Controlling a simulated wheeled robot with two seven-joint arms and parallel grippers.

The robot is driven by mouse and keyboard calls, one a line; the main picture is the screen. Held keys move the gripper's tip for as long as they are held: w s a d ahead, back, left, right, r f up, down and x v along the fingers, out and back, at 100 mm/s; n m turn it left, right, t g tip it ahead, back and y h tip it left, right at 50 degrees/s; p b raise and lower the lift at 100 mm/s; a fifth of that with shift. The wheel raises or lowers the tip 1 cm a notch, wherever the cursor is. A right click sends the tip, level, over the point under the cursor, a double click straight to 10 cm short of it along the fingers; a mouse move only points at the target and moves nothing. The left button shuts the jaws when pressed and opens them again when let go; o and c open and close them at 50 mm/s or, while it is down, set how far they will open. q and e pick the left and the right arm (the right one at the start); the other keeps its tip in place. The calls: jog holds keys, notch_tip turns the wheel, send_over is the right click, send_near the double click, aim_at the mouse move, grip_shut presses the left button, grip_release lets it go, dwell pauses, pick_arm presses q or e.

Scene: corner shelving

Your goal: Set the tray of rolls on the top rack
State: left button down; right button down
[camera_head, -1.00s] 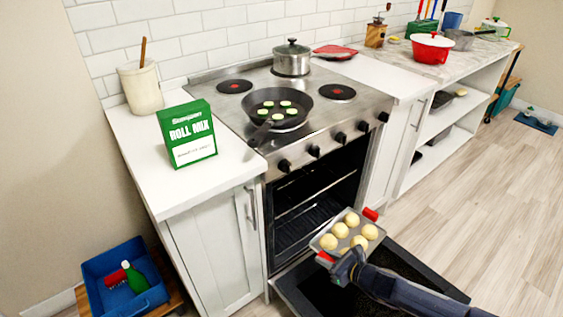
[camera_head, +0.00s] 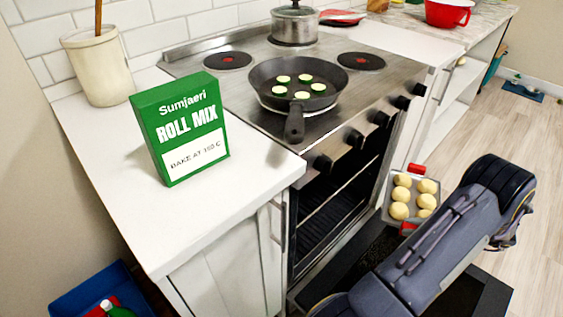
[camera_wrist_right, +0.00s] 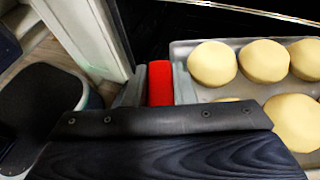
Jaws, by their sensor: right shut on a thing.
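The metal tray (camera_head: 388,211) of pale rolls (camera_head: 400,195) is at the right side of the oven opening in the head view, with red handles at its two ends. The tray (camera_wrist_right: 240,92) also shows in the wrist view, roughly level. My right gripper (camera_wrist_right: 158,88) is shut on its near red handle (camera_wrist_right: 160,82); in the head view my forearm hides most of the gripper. The oven (camera_head: 335,205) is open, with its rack rails showing in the dark inside. The top rack (camera_head: 350,186) is partly seen. My left gripper is out of view.
The oven door (camera_head: 490,296) is folded down under my right arm. A pan (camera_head: 297,88) with green-edged slices and a pot (camera_head: 294,25) stand on the stove. A ROLL MIX box (camera_head: 180,130) reading "BAKE AT", its number unclear, stands on the left counter.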

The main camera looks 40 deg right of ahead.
jog(key=w+a+b, duration=0.2)
jog(key=w+a, duration=0.4)
jog(key=w, duration=0.5)
jog(key=w+a+b, duration=0.3)
jog(key=w+a, duration=0.3)
jog(key=w, duration=0.6)
jog(key=w+a+b, duration=0.2)
jog(key=w+a, duration=0.4)
jog(key=w, duration=0.6)
jog(key=shift+w+a+b, duration=0.15)
jog(key=shift+b, duration=0.2)
jog(key=w, duration=0.1)
jog(key=w+a, duration=0.1)
jog(key=w+a+b, duration=0.1)
jog(key=w, duration=0.1)
jog(key=shift+f+b, duration=0.3)
jog(key=shift+b, duration=0.1)
jog(key=shift+r, duration=0.1)
jog(key=c, duration=1.2)
grip_release()
jog(key=shift+s, duration=0.1)
